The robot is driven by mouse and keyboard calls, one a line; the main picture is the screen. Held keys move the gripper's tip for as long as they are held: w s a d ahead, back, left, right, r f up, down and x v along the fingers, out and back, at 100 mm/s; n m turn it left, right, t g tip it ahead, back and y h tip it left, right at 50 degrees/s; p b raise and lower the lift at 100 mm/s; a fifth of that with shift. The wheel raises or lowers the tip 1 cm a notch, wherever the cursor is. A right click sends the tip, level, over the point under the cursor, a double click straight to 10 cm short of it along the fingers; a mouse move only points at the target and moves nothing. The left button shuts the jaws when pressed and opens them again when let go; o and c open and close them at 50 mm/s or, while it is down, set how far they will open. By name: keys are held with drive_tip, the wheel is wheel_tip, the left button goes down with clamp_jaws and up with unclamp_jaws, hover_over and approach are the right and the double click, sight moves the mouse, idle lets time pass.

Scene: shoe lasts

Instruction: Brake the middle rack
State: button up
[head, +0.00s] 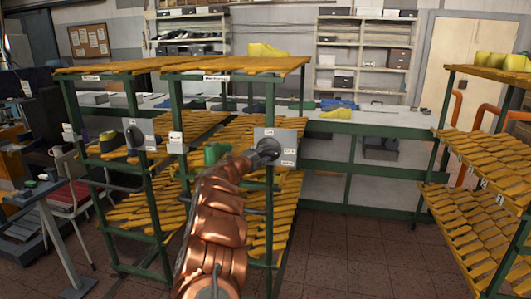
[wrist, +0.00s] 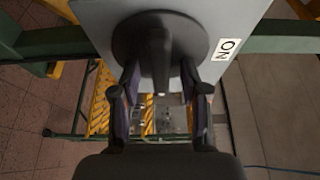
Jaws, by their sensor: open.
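The middle rack (head: 233,67) has a green frame and yellow slatted shelves, and stands between a left rack (head: 108,70) and a right rack (head: 487,150). On its front right post is a grey plate (head: 290,135) with small white labels and a dark round knob. In the wrist view the knob (wrist: 133,35) is a black disc with a raised bar in its middle. An "ON" label (wrist: 226,48) is to its right on the plate. My gripper (head: 262,153) is at the knob, open, its fingers (wrist: 160,85) on either side of the bar. Finger contact cannot be told.
The left rack carries a similar grey plate with a knob (head: 135,135). A green last (head: 215,152) sits on a middle rack shelf behind my arm. A long bench (head: 385,127) stands behind. Tiled floor (head: 345,245) is clear between the middle and right racks.

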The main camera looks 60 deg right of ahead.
drive_tip(key=shift+d, duration=0.2)
clamp_jaws()
idle(0.4)
